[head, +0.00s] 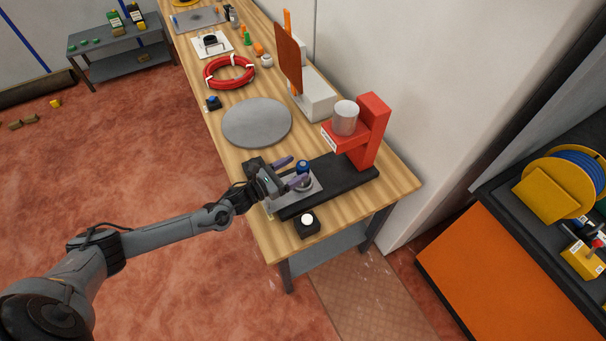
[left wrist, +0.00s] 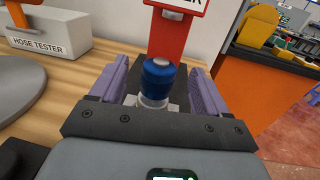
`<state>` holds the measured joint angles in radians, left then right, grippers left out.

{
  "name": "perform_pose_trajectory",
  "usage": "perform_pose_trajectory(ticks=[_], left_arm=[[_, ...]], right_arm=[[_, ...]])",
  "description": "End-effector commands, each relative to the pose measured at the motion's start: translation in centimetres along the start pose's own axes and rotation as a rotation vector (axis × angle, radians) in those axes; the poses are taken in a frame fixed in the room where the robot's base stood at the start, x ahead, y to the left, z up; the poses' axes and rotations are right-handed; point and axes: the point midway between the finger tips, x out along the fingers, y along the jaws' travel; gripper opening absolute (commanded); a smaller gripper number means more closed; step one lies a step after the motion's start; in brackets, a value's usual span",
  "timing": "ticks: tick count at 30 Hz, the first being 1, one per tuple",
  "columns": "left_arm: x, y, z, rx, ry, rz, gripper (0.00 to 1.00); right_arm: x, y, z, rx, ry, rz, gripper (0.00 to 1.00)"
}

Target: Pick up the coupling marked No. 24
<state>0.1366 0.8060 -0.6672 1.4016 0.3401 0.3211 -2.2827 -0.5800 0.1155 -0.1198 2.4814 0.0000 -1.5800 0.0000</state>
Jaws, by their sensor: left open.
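A coupling with a blue top (head: 302,166) and a metallic lower part stands on a small grey plate at the near end of the red machine's black base. It also shows in the left wrist view as a blue cap (left wrist: 157,72) over a silvery body. No number is legible on it. My left gripper (head: 298,170) reaches in from the left, open, with its two purple fingers on either side of the coupling. In the left wrist view the fingers stand apart from the coupling, with gaps on both sides. My right gripper is in neither view.
The red machine (head: 372,130) with a grey cylinder (head: 345,117) rises behind the coupling. A black box with a white button (head: 307,224) sits at the bench's front edge. A grey disc (head: 257,122) and a red ring (head: 229,71) lie farther along. A hose tester (left wrist: 50,35) stands beyond.

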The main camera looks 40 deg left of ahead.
Motion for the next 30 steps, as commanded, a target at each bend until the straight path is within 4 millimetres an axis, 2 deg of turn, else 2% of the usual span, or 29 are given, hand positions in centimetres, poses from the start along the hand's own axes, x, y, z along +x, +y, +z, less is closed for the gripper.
perform_pose_trajectory(ticks=[8,18,27,30], left_arm=[[1.7,-0.1,0.1,-0.001,-0.001,0.000,0.76],[5.6,-0.1,0.1,0.000,0.000,0.000,0.76],[5.9,-0.1,0.1,0.000,0.001,-0.001,0.76],[5.9,-0.1,0.1,0.000,0.001,-0.001,0.62]], right_arm=[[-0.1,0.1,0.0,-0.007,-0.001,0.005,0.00],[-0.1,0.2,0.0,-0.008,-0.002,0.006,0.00],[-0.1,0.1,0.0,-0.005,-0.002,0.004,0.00],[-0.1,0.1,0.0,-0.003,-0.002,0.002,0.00]])
